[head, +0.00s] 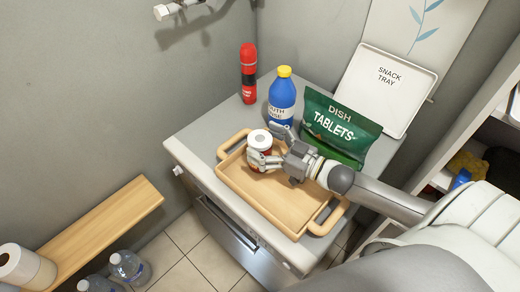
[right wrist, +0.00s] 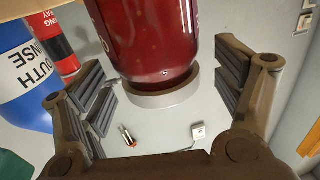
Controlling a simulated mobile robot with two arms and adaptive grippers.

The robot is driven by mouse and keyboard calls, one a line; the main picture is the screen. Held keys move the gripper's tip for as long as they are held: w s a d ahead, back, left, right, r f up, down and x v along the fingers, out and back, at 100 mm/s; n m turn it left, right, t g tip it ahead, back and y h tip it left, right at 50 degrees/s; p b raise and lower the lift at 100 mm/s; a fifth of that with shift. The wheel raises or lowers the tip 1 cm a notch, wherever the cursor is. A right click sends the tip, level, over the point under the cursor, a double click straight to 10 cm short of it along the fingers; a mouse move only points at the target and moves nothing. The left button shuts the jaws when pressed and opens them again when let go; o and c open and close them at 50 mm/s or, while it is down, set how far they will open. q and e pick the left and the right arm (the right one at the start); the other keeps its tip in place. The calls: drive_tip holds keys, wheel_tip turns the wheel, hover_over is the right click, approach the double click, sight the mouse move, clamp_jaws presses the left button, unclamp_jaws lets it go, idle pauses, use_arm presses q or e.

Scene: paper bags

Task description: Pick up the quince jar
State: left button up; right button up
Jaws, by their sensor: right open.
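The dark red jar with a white lid (head: 259,139) stands in the wooden tray; its label is not readable. In the right wrist view the jar (right wrist: 150,45) appears upside down, its pale lid at the lower end. My right gripper (head: 270,147) is open, its fingers on either side of the jar. In the right wrist view the right gripper (right wrist: 162,82) shows gaps between both finger pads and the jar. In the head view the fingers hide part of the jar's body. My left gripper is not in view.
The wooden tray (head: 275,205) sits on a grey cabinet top. Close behind the jar stand a blue mouth rinse bottle (head: 282,102), a red can (head: 248,75) and a green dish tablets bag (head: 338,125). A white snack tray (head: 385,92) leans at the back. The tray's front is clear.

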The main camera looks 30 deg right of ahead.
drive_tip(key=shift+w+a, duration=0.35)
drive_tip(key=shift+w, duration=0.2)
clamp_jaws()
drive_tip(key=shift+r, duration=0.1)
idle(0.4)
